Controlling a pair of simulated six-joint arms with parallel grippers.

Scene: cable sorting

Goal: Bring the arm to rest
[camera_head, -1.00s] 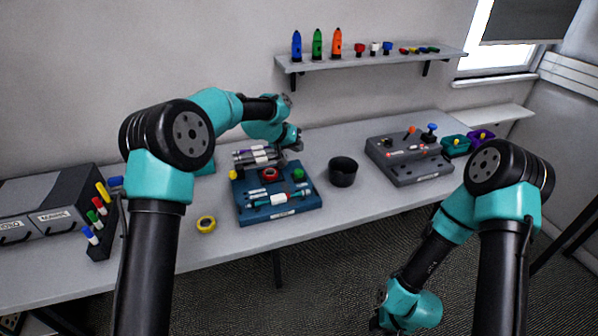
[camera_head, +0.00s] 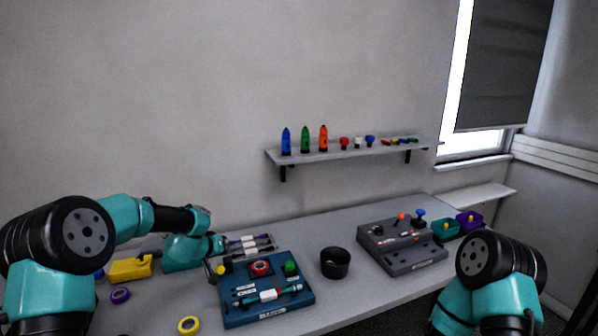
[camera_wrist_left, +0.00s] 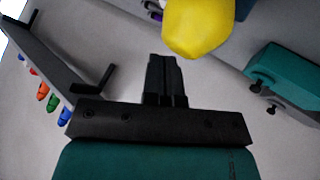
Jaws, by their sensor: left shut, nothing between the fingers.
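My left arm comes in from the left.
A black cup (camera_head: 335,263) and a grey control box (camera_head: 405,262) stand to the right. A yellow block (camera_head: 131,268), a purple ring (camera_head: 120,296) and a yellow ring (camera_head: 188,325) are at the left. A wall shelf (camera_head: 350,151) holds small coloured items.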

